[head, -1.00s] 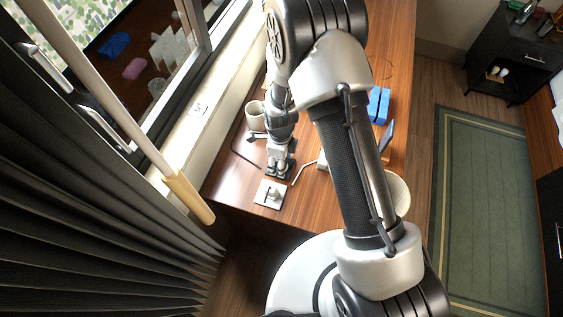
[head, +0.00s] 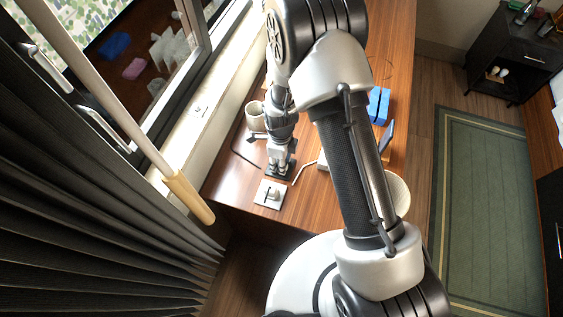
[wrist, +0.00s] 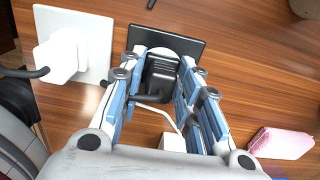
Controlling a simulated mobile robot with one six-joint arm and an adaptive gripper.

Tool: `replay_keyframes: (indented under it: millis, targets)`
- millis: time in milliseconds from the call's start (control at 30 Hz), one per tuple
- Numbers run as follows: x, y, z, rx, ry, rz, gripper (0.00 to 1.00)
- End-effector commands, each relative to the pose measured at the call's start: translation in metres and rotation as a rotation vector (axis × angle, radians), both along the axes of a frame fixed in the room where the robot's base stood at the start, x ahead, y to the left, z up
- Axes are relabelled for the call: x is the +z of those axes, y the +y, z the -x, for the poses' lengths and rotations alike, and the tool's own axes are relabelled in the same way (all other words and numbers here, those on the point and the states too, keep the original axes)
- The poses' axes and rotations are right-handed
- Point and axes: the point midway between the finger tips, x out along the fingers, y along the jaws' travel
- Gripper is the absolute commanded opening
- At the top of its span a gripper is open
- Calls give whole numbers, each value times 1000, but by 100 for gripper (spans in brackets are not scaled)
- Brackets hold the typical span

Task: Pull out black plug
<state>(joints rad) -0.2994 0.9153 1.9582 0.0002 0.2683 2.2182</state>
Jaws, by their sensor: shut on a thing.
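The black plug (wrist: 160,78) is between the two blue-padded fingers of my gripper (wrist: 163,62) in the wrist view. The fingers are shut on its sides. Behind the plug lies a black socket plate (wrist: 197,45) with a pale round area partly hidden by the plug. I cannot tell how far the plug sits in the socket. In the head view my gripper (head: 280,160) is low over the black plate (head: 290,172) on the wooden desk, and the plug is mostly hidden.
A white plug (wrist: 62,55) sits on a white plate (wrist: 97,32) beside the black one; the white plate (head: 263,199) is nearer the desk edge. A mug (head: 254,117) stands by the window sill. A pink object (wrist: 282,143) and cables lie near my gripper.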

Motion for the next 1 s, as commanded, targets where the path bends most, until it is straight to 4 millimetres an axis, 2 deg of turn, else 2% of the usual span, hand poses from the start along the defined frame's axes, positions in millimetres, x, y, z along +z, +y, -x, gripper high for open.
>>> replay_keyframes:
  millis: [267,1000]
  targets:
    - [4,0,0,0,-1,-1,0]
    - [33,0,0,0,0,0,0]
